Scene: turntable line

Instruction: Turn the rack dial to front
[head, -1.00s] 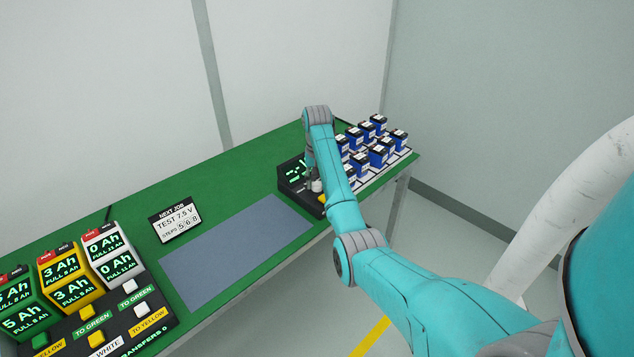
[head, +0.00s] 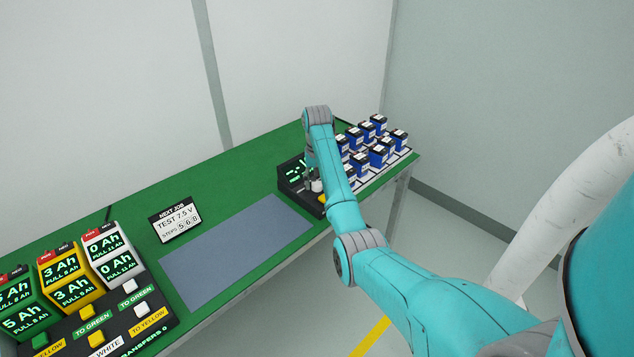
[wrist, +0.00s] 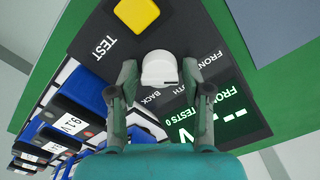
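The rack dial (wrist: 159,69) is a white round knob on the dark tester panel (wrist: 205,30). In the wrist view the labels FRONT, BOTH and BACK sit around its lower right side. My gripper (wrist: 159,78) straddles the dial, one finger on each side and very near it. I cannot tell whether the fingers touch it. Which label the dial points at is not clear. In the head view the dial (head: 317,186) shows small beside my gripper (head: 312,184), and my arm covers part of the tester.
A yellow button (wrist: 136,14) marked TEST is on the same panel. A green-lit display (wrist: 215,115) reads TESTS 0. Blue batteries (head: 378,155) stand in a rack right of the tester. A grey mat (head: 235,250) lies clear to its left. A NEXT JOB sign (head: 175,220) stands behind the mat.

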